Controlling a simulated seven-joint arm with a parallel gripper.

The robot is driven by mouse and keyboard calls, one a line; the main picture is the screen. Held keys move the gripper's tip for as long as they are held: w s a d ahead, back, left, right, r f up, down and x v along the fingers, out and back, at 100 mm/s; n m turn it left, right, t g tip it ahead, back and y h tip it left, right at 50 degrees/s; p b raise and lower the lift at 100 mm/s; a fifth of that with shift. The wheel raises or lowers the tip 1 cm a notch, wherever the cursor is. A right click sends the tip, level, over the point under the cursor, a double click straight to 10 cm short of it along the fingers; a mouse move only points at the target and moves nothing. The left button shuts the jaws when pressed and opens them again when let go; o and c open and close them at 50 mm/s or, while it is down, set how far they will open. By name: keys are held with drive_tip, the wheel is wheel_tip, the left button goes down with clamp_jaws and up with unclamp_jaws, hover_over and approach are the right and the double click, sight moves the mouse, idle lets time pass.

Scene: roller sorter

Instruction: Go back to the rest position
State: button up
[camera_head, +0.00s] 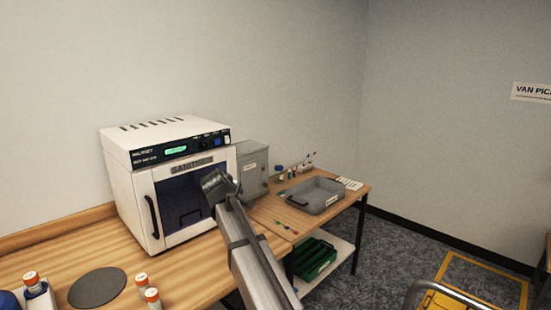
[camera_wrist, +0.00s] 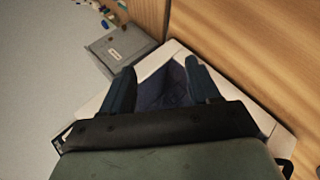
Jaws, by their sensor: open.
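My gripper (camera_wrist: 162,78) is open and empty in the wrist view, its two dark fingers spread apart. In the head view the end of my arm (camera_head: 218,186) is in front of the white sanitiser cabinet (camera_head: 141,160), overlapping its dark front window. The cabinet has a lit green display and a black door handle at its left. The wrist view shows the cabinet's white frame (camera_wrist: 88,104) around and beyond the fingers. I cannot tell how far the fingers are from the cabinet.
A grey box (camera_head: 254,168) stands right of the cabinet. Beyond it, a grey tray (camera_head: 318,207) and small bottles sit on the wooden table. A green crate (camera_head: 316,262) is on the lower shelf. Orange-capped bottles (camera_head: 153,298) and a dark round pad (camera_head: 97,288) are at front left.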

drive_tip(key=w+d+f+m+y, duration=0.2)
drive_tip(key=w+d+f, duration=0.3)
drive_tip(key=d, duration=0.5)
drive_tip(key=w+d+f+m+y, duration=0.1)
drive_tip(key=w+d+f, duration=0.4)
drive_tip(key=d, duration=0.5)
drive_tip(key=s+d+f+m+g, duration=0.1)
drive_tip(key=s+d+f+m, duration=0.1)
drive_tip(key=s+d+f, duration=0.5)
drive_tip(key=s+d+f+m+g+y, duration=0.1)
drive_tip(key=s+d+f+m, duration=0.1)
drive_tip(key=f, duration=0.9)
drive_tip(key=s+d+f+m+g, duration=0.1)
drive_tip(key=s+d+f+m, duration=0.3)
drive_tip(key=f, duration=0.5)
drive_tip(key=s+a+f+m+g, duration=0.1)
drive_tip(key=s+f+g, duration=0.2)
drive_tip(key=s+f, duration=0.95)
drive_tip(key=s+a+f+m+g, duration=0.1)
drive_tip(key=s+f+g, duration=0.2)
drive_tip(key=s+f, duration=0.95)
drive_tip(key=s+f+m+g+h, duration=0.1)
drive_tip(key=s+g, duration=0.6)
drive_tip(key=s, duration=2.6)
drive_tip(key=shift+h, duration=0.7)
